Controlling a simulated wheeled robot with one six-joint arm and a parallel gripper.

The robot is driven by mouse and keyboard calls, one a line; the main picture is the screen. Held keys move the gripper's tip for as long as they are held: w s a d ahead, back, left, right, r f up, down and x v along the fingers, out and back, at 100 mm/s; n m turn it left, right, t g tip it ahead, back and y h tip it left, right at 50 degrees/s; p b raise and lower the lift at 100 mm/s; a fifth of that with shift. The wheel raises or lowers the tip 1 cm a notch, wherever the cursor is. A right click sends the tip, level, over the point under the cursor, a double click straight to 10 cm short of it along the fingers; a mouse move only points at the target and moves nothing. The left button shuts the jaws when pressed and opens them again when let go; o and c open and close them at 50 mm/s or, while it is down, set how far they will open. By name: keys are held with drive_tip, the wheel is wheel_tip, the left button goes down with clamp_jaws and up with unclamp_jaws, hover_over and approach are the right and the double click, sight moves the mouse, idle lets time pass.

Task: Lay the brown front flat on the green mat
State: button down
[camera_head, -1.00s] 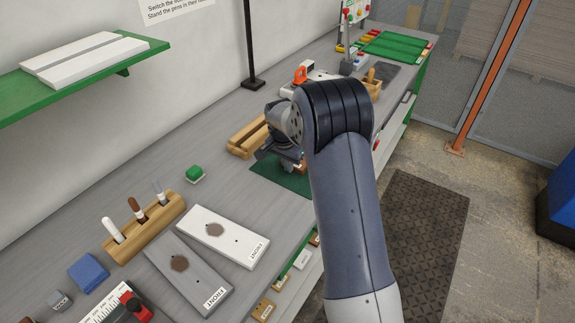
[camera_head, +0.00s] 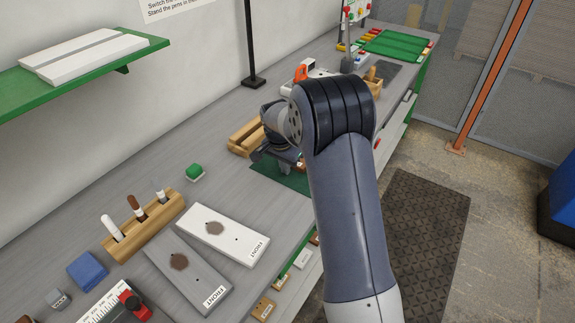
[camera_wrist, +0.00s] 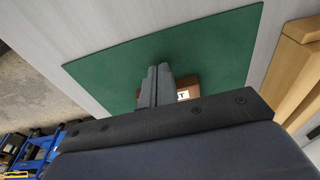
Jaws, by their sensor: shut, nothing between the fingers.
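The green mat (camera_head: 285,180) lies on the grey bench, partly hidden behind my arm in the head view. It fills much of the wrist view (camera_wrist: 110,70). My gripper (camera_wrist: 157,68) is shut and empty over the mat, its two fingers side by side. The brown front (camera_wrist: 187,86) shows only as a small brown patch with a white label just right of the fingers. It is over the mat, and the fingers and gripper body hide most of it. I cannot tell whether it lies fully flat.
A wooden block (camera_head: 246,137) stands beside the mat. A white board (camera_head: 235,240) and a grey board (camera_head: 190,275), both labelled FRONT, lie nearer. A shelf (camera_head: 140,60) juts out at upper left.

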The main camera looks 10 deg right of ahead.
drive_tip(key=shift+s+a, duration=0.2)
wheel_tip(320, 180, up, 7)
drive_tip(key=p, duration=0.4)
idle(0.3)
